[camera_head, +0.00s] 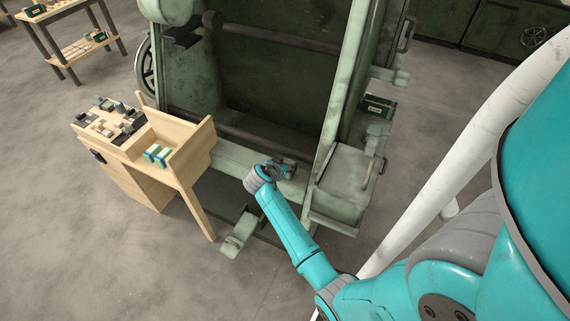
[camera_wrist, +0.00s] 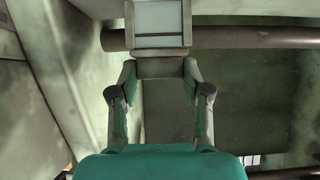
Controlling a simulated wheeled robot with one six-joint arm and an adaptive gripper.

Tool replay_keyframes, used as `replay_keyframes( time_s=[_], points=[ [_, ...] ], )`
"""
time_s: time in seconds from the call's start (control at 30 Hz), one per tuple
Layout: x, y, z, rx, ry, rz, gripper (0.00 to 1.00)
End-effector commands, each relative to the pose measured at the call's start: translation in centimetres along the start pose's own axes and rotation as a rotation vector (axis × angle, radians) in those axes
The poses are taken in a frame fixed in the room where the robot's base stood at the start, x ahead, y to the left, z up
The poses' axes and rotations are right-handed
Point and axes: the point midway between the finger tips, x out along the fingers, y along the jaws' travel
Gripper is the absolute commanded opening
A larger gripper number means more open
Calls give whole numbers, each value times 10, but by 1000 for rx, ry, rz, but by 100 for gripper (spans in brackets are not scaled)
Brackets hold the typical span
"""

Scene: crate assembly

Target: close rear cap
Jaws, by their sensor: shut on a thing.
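My gripper (camera_head: 287,168) is at the lower front of a large green machine (camera_head: 270,75), in front of its sill. In the wrist view my gripper (camera_wrist: 160,68) has a finger on each side of a small grey-brown metal piece, and it is shut on this piece. A square frame with a pale panel (camera_wrist: 159,20) stands just beyond the fingertips and appears joined to the piece. In the head view the held piece is too small and too covered by my gripper to make out. I cannot tell for sure which part is the rear cap.
A green metal box (camera_head: 345,180) with a handle stands close to the right of my gripper. A wooden bench (camera_head: 165,185) with several small parts is at left. A dark horizontal bar (camera_wrist: 250,37) runs behind the pale panel.

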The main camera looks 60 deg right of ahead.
Motion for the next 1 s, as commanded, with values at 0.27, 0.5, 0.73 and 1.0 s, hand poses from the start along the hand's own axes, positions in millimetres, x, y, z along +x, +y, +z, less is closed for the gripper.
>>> replay_keyframes(
  time_s=[0.27, 0.5, 0.73, 1.0],
  points=[
    [0, 0, 1, -1, -3, -1, 73],
    [0, 0, 1, 0, -2, 0, 73],
    [-10, 0, 1, -1, -2, -1, 73],
    [-60, -1, 1, -1, -2, -4, 73]
  ],
)
